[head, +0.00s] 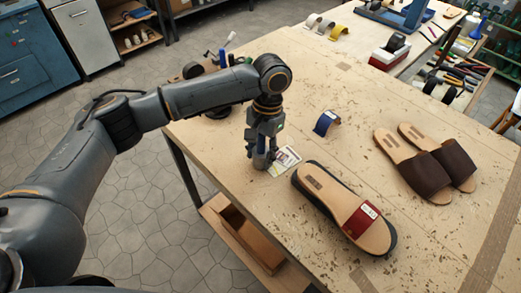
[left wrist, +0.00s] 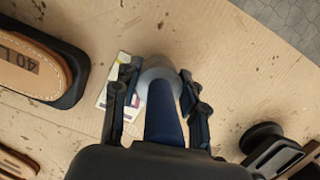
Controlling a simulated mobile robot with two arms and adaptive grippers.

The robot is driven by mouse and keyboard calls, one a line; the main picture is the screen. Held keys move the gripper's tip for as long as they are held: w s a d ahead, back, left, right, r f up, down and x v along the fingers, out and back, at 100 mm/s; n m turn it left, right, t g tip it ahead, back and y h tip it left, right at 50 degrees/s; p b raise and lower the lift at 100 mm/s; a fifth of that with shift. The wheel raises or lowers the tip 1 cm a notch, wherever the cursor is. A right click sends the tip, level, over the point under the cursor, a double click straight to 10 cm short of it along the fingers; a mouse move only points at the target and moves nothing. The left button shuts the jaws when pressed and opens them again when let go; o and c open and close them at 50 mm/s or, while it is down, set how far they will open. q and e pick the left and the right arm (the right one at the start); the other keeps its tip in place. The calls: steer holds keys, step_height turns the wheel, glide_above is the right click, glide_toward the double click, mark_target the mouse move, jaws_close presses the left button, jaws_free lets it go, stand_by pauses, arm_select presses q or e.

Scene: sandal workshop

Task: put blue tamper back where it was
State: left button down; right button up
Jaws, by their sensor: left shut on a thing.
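My left gripper (head: 262,146) is shut on the blue tamper (head: 260,161) near the left edge of the table and points down. In the head view only the tamper's grey foot shows clearly below the fingers. In the left wrist view the dark blue handle (left wrist: 164,115) stands between the fingers (left wrist: 158,95), with the round grey foot beyond it. The tamper looks about upright, at or just above the tabletop; I cannot tell if it touches. A printed card (head: 285,161) lies right beside the foot, partly hidden by it. My right gripper is not in view.
A sandal with a red strap (head: 362,219) lies right of the card. A blue strap piece (head: 326,122) and two brown sandals (head: 436,172) lie farther right. Tools, including a blue-handled one (head: 222,58), stand behind my arm. Bare tabletop (head: 290,95) lies behind the gripper.

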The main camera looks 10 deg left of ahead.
arm_select(q)
steer(key=shift+f, duration=0.3)
steer(key=c, duration=0.7)
jaws_free()
steer(key=shift+f, duration=0.1)
steer(key=shift+c, duration=0.2)
